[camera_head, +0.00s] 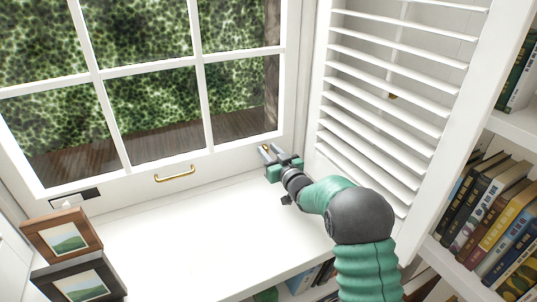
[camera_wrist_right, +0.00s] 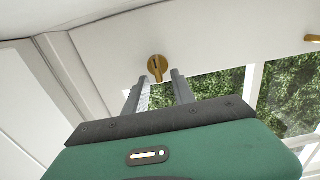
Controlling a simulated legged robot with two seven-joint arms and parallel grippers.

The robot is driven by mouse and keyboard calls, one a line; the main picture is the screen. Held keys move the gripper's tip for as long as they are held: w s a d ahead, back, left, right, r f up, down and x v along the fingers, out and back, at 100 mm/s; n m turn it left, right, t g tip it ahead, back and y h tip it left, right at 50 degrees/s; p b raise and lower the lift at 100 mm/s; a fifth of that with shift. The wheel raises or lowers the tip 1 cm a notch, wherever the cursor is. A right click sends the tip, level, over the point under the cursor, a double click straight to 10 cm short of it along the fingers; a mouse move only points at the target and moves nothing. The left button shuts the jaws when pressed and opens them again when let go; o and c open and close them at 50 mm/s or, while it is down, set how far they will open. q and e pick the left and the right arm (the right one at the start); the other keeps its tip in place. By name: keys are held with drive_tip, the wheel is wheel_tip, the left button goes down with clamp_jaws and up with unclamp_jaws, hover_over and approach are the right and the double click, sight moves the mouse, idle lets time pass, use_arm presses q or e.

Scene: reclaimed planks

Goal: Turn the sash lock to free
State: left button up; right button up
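The sash lock is a round brass piece (camera_wrist_right: 157,67) on the white sash rail in the right wrist view. A dark slot or lever shows across its face, but its exact turn is hard to tell. My right gripper (camera_wrist_right: 160,77) points at it with two grey fingers apart; the lock appears just beyond and between the tips, with no clear contact. In the head view, my right gripper (camera_head: 267,150) is at the window's lower right corner, and its fingers largely hide the lock. My left gripper is out of view.
A brass pull handle (camera_head: 175,173) sits on the lower sash rail. Two picture frames (camera_head: 62,233) stand on the left of the white sill (camera_head: 185,235). A louvred shutter (camera_head: 390,95) and bookshelves (camera_head: 490,225) are on the right. The middle of the sill is clear.

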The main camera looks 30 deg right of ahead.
drive_tip(key=shift+d, duration=0.1)
drive_tip(key=shift+d, duration=0.1)
drive_tip(key=c, duration=0.4)
clamp_jaws()
